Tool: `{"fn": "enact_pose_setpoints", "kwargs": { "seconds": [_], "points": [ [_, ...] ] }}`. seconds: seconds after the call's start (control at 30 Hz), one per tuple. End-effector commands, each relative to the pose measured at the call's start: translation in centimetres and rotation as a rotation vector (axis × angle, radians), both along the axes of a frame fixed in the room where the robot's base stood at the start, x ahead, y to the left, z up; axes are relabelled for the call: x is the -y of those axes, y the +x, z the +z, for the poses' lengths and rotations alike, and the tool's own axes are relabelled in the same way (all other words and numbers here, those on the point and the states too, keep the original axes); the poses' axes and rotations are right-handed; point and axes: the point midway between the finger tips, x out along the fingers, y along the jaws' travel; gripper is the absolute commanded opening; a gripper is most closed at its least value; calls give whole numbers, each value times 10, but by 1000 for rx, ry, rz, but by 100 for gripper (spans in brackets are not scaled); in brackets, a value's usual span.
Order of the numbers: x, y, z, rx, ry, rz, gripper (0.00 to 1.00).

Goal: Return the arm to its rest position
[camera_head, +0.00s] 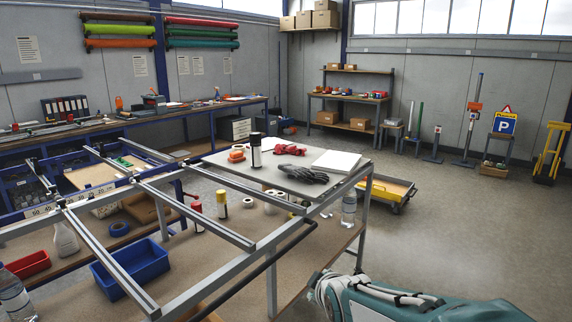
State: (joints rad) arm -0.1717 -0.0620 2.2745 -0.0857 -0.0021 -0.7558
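A teal and grey part with pale cables (425,300), which looks like part of my own arm, lies low across the bottom right of the head view. It is cut off by the lower edge of the picture. I cannot make out my gripper or its fingers, so whether it holds anything does not show.
A metal-framed workbench (262,245) fills the left and centre foreground. Its raised board (225,160) carries a black spray can (256,150), dark gloves (303,174) and white sheets (337,161). A yellow-edged cart (385,190) stands behind. The floor (470,225) at right is clear.

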Motion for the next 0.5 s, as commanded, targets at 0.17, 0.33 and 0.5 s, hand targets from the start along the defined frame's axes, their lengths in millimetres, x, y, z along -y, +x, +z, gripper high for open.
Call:
{"fn": "enact_pose_setpoints", "kwargs": {
  "seconds": [0.17,0.33,0.5],
  "points": [
    [34,-59,23,-129,147,-205,65],
    [58,-120,33,-252,285,-409,65],
    [74,-184,35,-363,415,-617,65]
  ]
}}
